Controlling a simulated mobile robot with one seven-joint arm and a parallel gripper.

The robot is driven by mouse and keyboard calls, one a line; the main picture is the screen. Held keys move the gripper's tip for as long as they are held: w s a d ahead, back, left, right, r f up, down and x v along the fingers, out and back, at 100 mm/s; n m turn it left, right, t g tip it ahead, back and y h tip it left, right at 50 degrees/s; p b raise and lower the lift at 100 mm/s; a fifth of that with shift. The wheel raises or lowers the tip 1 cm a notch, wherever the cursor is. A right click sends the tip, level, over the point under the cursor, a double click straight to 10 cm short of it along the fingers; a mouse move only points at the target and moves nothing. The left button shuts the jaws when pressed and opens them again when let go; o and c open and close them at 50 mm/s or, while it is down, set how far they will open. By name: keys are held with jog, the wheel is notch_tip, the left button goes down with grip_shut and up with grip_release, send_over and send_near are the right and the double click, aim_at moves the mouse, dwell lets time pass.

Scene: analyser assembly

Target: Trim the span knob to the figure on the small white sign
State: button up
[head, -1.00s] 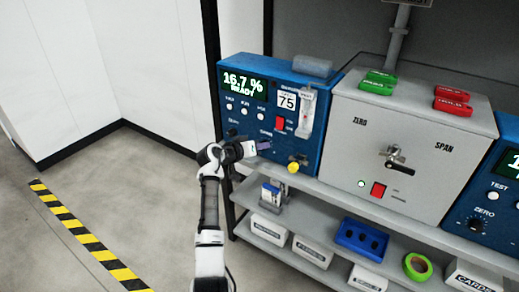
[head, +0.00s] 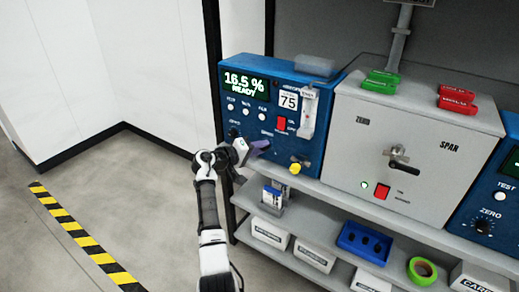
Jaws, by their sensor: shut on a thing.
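The blue analyser (head: 300,158) stands at the left of the bench. Its green display (head: 245,83) reads 16.5 % READY. The small white sign (head: 289,99) on its front shows 75. My gripper (head: 263,146) is at the lower front of this panel, just under a small label that seems to read SPAN. It is shut on the span knob, which my fingers hide. A dark knob (head: 234,133) shows to the left of my gripper.
A red switch (head: 281,123), a clear flow tube (head: 309,112) and a yellow knob (head: 295,168) are close to the right of my gripper. A grey cabinet (head: 345,150) with a lever stands beside the analyser. The floor at left is clear.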

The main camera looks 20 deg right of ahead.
dwell(0.4)
jog(key=o, duration=1)
jog(key=shift+c, duration=0.2)
jog(key=b+v, duration=0.2)
jog(key=v, duration=1.2)
jog(key=shift+b, duration=0.3)
jog(key=shift+d+f, duration=0.1)
